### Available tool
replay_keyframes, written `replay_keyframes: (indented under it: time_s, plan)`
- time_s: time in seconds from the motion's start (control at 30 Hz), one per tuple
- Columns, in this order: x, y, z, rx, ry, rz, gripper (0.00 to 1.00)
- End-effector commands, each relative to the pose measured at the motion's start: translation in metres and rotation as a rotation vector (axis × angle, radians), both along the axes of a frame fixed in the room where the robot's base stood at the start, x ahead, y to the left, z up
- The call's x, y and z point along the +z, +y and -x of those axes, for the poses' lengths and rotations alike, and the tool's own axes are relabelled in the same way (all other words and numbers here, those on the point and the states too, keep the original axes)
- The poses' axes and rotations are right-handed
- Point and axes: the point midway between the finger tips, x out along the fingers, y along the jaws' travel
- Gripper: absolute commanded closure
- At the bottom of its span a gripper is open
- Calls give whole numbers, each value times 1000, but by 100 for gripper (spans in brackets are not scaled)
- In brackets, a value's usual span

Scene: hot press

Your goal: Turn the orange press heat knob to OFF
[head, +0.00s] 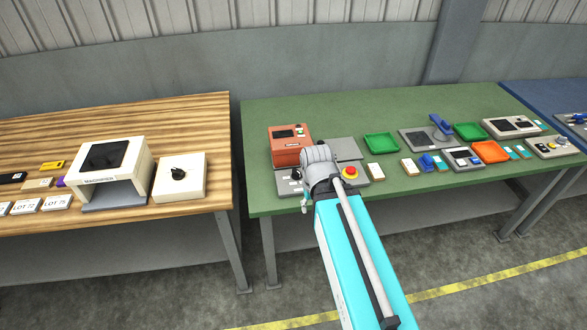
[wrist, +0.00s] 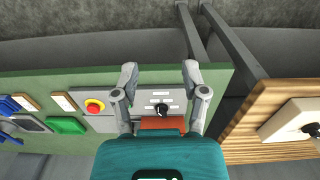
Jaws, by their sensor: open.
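The orange press (head: 288,148) stands at the left of the green table in the head view. Its grey base carries a dark knob (head: 296,174), partly crowded by my arm. In the wrist view the dark knob (wrist: 161,108) sits on the grey panel among small white labels, and part of the orange press (wrist: 162,125) shows just below it. My gripper (wrist: 160,73) is open and empty, with one finger on each side of the knob in the picture. No contact with the knob shows. The knob's exact setting is too small to read.
A red emergency button (head: 349,172) on a yellow base is close to my wrist. A green tray (head: 381,143) is to the right. A white box with another black knob (head: 178,173) stands on the wooden table (head: 190,110), across a narrow gap.

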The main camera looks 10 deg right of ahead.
Motion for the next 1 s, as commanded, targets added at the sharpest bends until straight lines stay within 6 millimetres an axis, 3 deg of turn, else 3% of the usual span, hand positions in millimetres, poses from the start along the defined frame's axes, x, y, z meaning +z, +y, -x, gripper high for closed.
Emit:
replay_keyframes:
  time_s: [0.23,0.4,0.53,0.77,1.0]
  plan:
    - [0,0,0,0,0,0,41]
    - [0,0,-6,-16,0,0,9]
    - [0,-2,-26,-76,0,0,8]
    - [-1,-3,-98,-307,0,0,8]
    - [-1,-3,-197,-651,-1,-1,8]
